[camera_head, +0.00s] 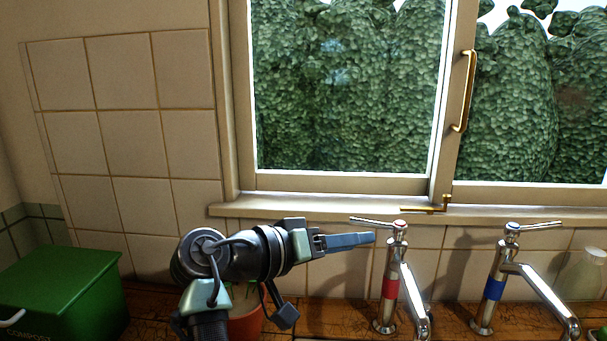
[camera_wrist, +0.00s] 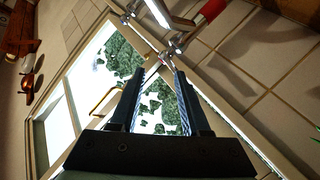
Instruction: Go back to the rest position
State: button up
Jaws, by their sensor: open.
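My gripper (camera_head: 372,238) is in front of the tiled wall just below the window sill, pointing right in the head view. Its fingertips are close to the lever of the red-banded tap (camera_head: 390,287); I cannot tell whether they touch it. In the wrist view my gripper (camera_wrist: 158,78) shows two dark fingers apart, with nothing held between them. The red-banded tap also shows at the top of the wrist view (camera_wrist: 210,10), beyond the fingertips.
A blue-banded tap (camera_head: 494,286) stands to the right. A green compost bin (camera_head: 65,290) is at the left, and a terracotta pot (camera_head: 245,324) is behind my arm. The window (camera_head: 345,182) has a brass handle (camera_head: 467,90). A clear bottle (camera_head: 588,275) stands far right.

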jog(key=s+a+r+n+t+y+p, duration=0.1)
jog(key=a+r+t+y+p, duration=0.15)
jog(key=r+t, duration=0.4)
jog(key=s+a+r+n+t+y+p, duration=0.1)
jog(key=r+t+y, duration=0.25)
jog(key=r, duration=0.55)
jog(key=s+a+r+n+t+y+p, duration=0.1)
jog(key=s+a+r+t+y, duration=0.2)
jog(key=s+r, duration=1.6)
jog(key=t+y, duration=0.3)
jog(key=t, duration=0.3)
jog(key=shift+s+a+y+p, duration=0.2)
jog(key=shift+y+p, duration=0.15)
jog(key=shift+y, duration=0.05)
